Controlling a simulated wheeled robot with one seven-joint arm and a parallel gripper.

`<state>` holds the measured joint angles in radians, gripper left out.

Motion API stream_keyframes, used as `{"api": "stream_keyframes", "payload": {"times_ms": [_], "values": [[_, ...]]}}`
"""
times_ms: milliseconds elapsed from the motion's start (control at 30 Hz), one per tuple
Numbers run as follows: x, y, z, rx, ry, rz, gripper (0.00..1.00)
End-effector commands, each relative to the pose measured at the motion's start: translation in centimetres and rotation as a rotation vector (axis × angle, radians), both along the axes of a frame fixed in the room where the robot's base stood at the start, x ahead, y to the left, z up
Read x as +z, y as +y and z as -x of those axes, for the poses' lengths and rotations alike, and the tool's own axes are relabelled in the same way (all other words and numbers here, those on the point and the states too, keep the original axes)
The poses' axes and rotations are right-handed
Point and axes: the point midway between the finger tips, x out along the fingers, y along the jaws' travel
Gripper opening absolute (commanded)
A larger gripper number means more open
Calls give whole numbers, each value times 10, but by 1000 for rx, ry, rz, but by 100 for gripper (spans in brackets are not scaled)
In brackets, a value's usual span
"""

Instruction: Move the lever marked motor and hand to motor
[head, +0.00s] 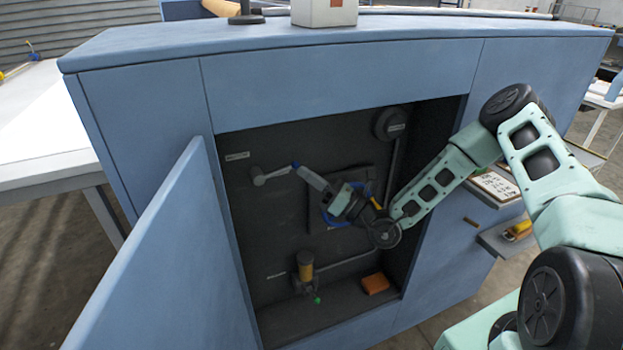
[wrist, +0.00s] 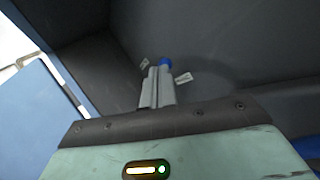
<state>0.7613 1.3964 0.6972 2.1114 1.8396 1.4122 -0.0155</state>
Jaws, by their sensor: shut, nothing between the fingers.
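A grey lever (head: 272,177) sits on the dark back wall of the open cabinet, upper left. Its arm points right and slightly up from a round hub, and a blue knob (head: 295,166) shows at its end. My gripper (head: 303,173) reaches in from the right with its tips at the knob. In the wrist view the fingers (wrist: 158,75) are shut, with nothing between them, and the blue knob (wrist: 165,62) shows just beyond the tips. Whether they touch, I cannot tell. Two small pale labels flank the knob, one left (wrist: 145,63) and one right (wrist: 184,78); their words are unreadable.
The blue cabinet door (head: 160,265) stands open at the left. Below the lever are an amber cylinder fitting (head: 305,265) and an orange block (head: 375,284) on the cabinet floor. A round dark fitting (head: 391,123) is at the upper right. My forearm crosses the opening's right edge.

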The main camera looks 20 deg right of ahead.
Motion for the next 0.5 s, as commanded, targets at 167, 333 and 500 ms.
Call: {"api": "stream_keyframes", "payload": {"times_ms": [167,333,500], "values": [[0,0,0,0,0,0,0],[1,0,0,0,0,1,0],[7,0,0,0,0,26,0]]}}
